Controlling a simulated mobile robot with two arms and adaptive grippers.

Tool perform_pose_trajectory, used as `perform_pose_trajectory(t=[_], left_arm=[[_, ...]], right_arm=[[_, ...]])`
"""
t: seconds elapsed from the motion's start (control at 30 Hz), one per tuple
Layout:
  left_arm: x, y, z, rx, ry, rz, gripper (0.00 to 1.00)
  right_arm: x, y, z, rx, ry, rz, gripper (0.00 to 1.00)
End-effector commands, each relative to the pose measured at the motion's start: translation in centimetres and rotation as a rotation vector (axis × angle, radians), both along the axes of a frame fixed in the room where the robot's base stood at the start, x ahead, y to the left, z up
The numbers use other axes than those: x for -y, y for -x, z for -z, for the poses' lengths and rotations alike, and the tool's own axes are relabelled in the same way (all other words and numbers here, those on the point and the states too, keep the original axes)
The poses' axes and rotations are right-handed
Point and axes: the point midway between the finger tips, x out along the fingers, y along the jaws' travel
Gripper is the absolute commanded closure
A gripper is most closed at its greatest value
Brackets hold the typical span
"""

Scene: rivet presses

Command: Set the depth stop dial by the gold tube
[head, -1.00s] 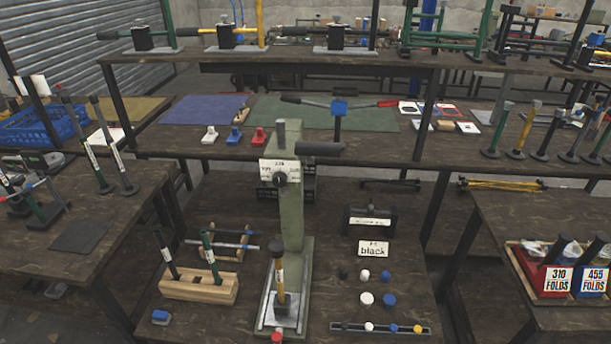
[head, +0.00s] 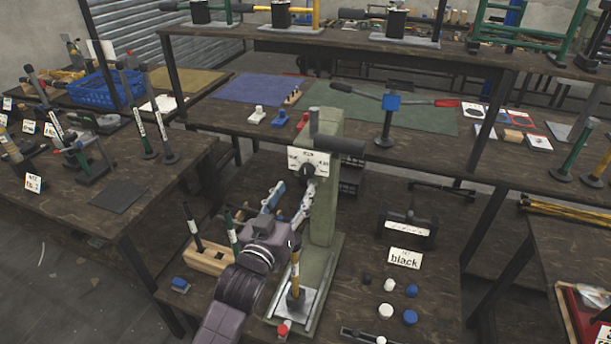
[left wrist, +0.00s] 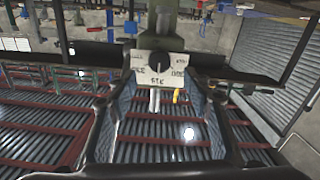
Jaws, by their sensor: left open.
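A green press (head: 322,215) stands on the low table. Its depth stop dial (head: 307,169) is a small dark knob on a white plate with small marks that I cannot read surely. A gold tube (head: 295,270) with a white label stands upright on the press base, below the dial. My left gripper (head: 287,197) is open and empty, just below and left of the dial, fingers pointing up toward it. My right gripper is not in view.
A wooden block (head: 208,258) with two dark-handled tubes stands left of the press. A "black" card (head: 405,258) and several black, white and blue caps lie to its right.

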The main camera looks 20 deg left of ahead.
Motion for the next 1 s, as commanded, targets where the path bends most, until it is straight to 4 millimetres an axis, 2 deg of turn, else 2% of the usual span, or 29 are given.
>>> perform_pose_trajectory(t=[0.3,0.5,0.87,1.0], left_arm=[[0.2,-4.8,-0.1,-0.002,0.0,0.0,0.54],[0.3,-6.7,0.0,-0.002,-0.001,0.001,0.54],[0.3,-7.1,0.1,-0.003,0.0,0.001,0.54],[0.3,-7.1,0.1,-0.004,0.0,0.001,0.69]], right_arm=[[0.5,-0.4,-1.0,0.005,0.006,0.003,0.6],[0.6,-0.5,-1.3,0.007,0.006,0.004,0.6],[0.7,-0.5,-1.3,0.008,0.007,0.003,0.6],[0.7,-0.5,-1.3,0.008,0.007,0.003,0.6]])
